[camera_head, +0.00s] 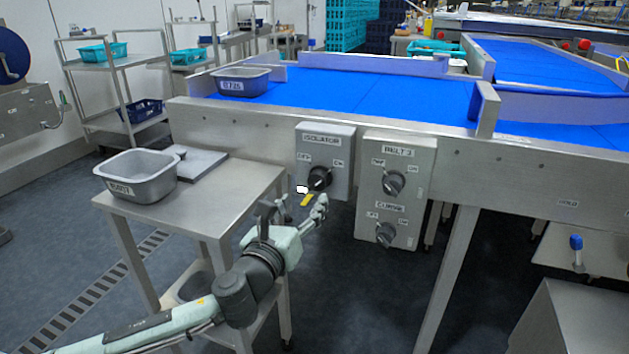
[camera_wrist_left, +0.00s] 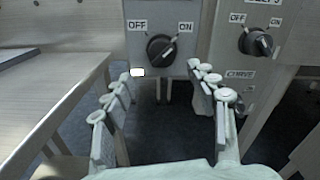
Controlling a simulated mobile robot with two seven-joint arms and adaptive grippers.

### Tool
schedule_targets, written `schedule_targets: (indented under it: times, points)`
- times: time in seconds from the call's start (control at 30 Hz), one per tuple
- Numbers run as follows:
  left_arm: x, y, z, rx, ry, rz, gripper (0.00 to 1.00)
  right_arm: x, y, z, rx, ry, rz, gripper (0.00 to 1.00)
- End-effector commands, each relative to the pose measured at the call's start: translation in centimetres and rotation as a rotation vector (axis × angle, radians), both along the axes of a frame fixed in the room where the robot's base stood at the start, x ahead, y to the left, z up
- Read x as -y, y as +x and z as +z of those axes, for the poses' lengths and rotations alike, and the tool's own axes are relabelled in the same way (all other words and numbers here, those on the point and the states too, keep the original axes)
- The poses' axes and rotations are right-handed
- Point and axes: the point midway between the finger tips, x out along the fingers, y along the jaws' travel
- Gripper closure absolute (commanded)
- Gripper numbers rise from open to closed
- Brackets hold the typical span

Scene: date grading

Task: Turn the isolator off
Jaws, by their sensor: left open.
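The isolator box (camera_head: 343,160), a grey panel labelled ISOLATOR, hangs on the front side of the conveyor. Its black rotary knob (camera_head: 319,179) sits between the OFF and ON labels. In the left wrist view the knob (camera_wrist_left: 160,48) has its pale pointer mark tilted to the upper right, toward ON. My left gripper (camera_head: 294,208) is open and empty, below and in front of the isolator box. In the left wrist view its fingers (camera_wrist_left: 162,85) are spread either side below the knob, apart from it. My right gripper is not in view.
A steel table (camera_head: 215,195) with a grey tub (camera_head: 137,175) stands left of my gripper. The blue conveyor belt (camera_head: 370,95) runs above.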

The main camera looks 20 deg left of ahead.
Motion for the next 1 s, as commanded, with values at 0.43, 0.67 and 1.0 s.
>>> schedule_targets:
  times: [0.43, 0.67, 1.0]
  points:
    - [0.4, 5.9, 0.4, 0.013, 0.031, -0.007, 0.42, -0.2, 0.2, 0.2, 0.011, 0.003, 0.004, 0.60]
    - [0.4, 7.6, 0.3, 0.009, 0.030, -0.007, 0.42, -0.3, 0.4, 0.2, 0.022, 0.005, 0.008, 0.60]
    - [0.4, 7.7, 0.3, 0.009, 0.029, -0.007, 0.53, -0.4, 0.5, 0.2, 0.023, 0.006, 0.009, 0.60]
